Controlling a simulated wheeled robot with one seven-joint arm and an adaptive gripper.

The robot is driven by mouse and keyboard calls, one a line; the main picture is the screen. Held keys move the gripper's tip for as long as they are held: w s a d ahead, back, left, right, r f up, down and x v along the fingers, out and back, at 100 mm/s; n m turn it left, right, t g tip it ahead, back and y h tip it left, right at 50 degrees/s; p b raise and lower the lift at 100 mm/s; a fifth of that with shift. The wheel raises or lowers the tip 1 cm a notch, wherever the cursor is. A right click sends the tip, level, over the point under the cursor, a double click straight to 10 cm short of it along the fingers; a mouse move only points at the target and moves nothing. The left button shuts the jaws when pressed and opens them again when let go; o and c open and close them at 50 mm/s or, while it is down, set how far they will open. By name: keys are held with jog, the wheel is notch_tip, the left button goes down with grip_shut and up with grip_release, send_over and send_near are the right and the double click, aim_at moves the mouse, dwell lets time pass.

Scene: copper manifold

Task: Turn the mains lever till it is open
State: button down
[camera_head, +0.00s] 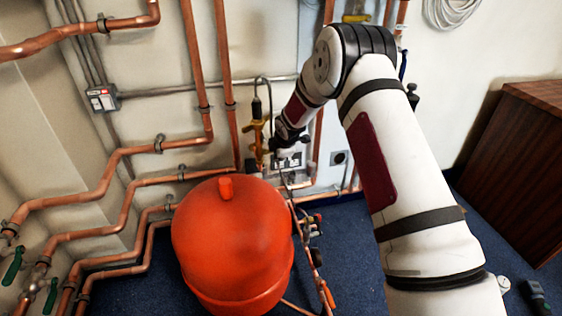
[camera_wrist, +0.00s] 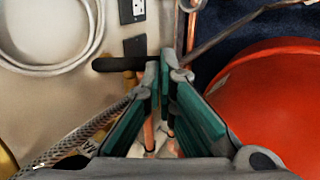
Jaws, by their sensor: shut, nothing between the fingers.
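In the wrist view, a dark lever-like bar (camera_wrist: 118,64) lies crosswise just left of my fingertips, with a brassy part below it. It looks like the mains lever, but I cannot tell for sure, nor whether the fingertips touch it. My gripper (camera_wrist: 163,66), with green finger pads, is shut and empty. In the head view my gripper (camera_head: 285,142) is in front of the wall, behind the red vessel. Its fingertips are too small to make out there, and I cannot pick out the lever.
The red vessel (camera_head: 232,240) stands close below my gripper and fills the right of the wrist view. Copper pipes (camera_head: 130,152) line the wall at left. Green-handled valves (camera_head: 13,266) sit at lower left. A braided hose (camera_wrist: 75,138) runs beside my fingers. A wooden cabinet (camera_head: 520,165) stands at right.

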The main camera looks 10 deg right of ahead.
notch_tip(320, 180, down, 3)
jog(key=shift+w+r, duration=0.1)
jog(key=shift+w, duration=0.05)
dwell(0.4)
jog(key=shift+w, duration=0.1)
dwell(1.6)
